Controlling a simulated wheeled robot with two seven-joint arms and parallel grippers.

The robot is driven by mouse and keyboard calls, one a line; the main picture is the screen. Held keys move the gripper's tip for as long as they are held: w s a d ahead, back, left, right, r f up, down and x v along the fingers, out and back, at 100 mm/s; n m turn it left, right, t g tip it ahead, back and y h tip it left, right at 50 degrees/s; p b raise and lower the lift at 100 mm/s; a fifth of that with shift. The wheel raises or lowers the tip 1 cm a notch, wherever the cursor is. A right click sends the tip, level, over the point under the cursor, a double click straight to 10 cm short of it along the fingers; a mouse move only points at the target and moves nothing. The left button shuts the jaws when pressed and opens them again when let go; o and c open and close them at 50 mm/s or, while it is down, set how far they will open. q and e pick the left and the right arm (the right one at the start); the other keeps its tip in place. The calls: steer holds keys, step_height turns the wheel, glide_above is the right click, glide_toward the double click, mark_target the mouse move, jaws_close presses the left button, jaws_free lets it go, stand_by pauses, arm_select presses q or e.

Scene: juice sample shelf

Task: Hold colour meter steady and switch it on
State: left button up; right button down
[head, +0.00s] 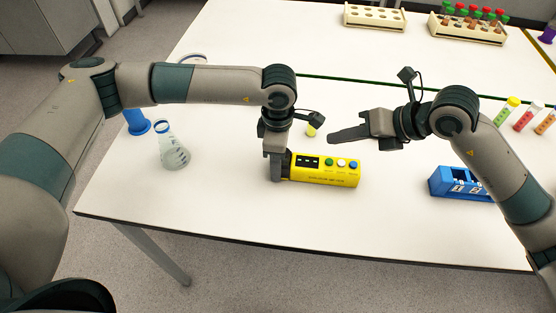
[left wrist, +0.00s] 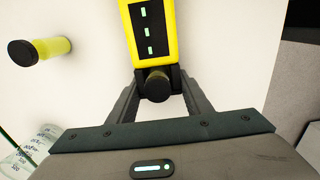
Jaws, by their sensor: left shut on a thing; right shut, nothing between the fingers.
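The colour meter (head: 325,170) is a yellow box lying on the white table, with a dark display and green, white and blue buttons on top. My left gripper (head: 276,170) points down at its left end and is shut on it. In the left wrist view, the colour meter (left wrist: 168,40) runs away from the fingers (left wrist: 153,88), with a dark round part between them. Its display shows pale green dashes. My right gripper (head: 345,135) is shut and empty, pointing left above the table, behind and above the meter's right end, apart from it.
A small yellow vial with a dark cap (left wrist: 40,50) stands behind the meter. A flask (head: 173,150) and a blue-based cylinder (head: 137,122) stand left. A blue holder (head: 450,182) is at right, with capped tubes (head: 522,115) beyond. Racks (head: 375,17) stand at the back.

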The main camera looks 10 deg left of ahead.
stand_by(0.3)
arm_select(q)
steer(key=o, duration=1.4)
steer(key=shift+r, duration=0.1)
step_height(320, 180, up, 12)
steer(key=shift+f, duration=0.1)
